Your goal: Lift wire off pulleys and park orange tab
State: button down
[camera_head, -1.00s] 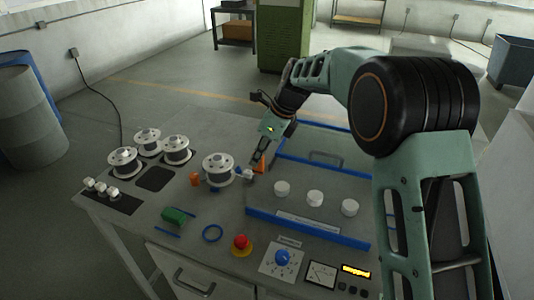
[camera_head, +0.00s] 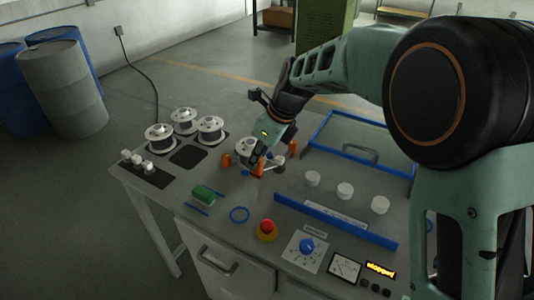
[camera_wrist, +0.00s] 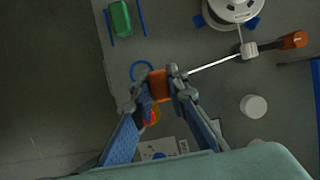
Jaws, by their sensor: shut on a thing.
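My gripper (camera_head: 255,168) is shut on the orange tab (camera_wrist: 158,85), held at the near side of the wire spool (camera_head: 241,146). The tab (camera_head: 259,170) also shows between the fingers in the head view. In the wrist view a thin pale wire (camera_wrist: 215,65) runs straight from the tab to a small white guide (camera_wrist: 249,50) beside the spool (camera_wrist: 228,10). White round pulleys (camera_head: 312,178) (camera_head: 345,190) (camera_head: 380,205) stand on the bench to the right. The wire does not visibly touch the pulleys seen in the wrist view (camera_wrist: 254,107).
A blue ring (camera_head: 239,214), green block (camera_head: 203,194) and red button (camera_head: 267,228) lie toward the front. A blue-framed clear panel (camera_head: 355,150) and a blue bar (camera_head: 335,222) flank the pulleys.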

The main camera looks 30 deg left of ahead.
jog(key=s+a, duration=0.3)
jog(key=s, duration=0.3)
jog(key=shift+p, duration=0.35)
jog(key=shift+w+f, duration=0.1)
notch_tip(320, 180, down, 11)
jog(key=b, duration=1)
jog(key=shift+d, duration=0.1)
jog(key=shift+f, duration=0.15)
jog(key=shift+f+b, duration=0.35)
jog(key=shift+f, duration=0.4)
jog(key=c, duration=1.8)
grip_release()
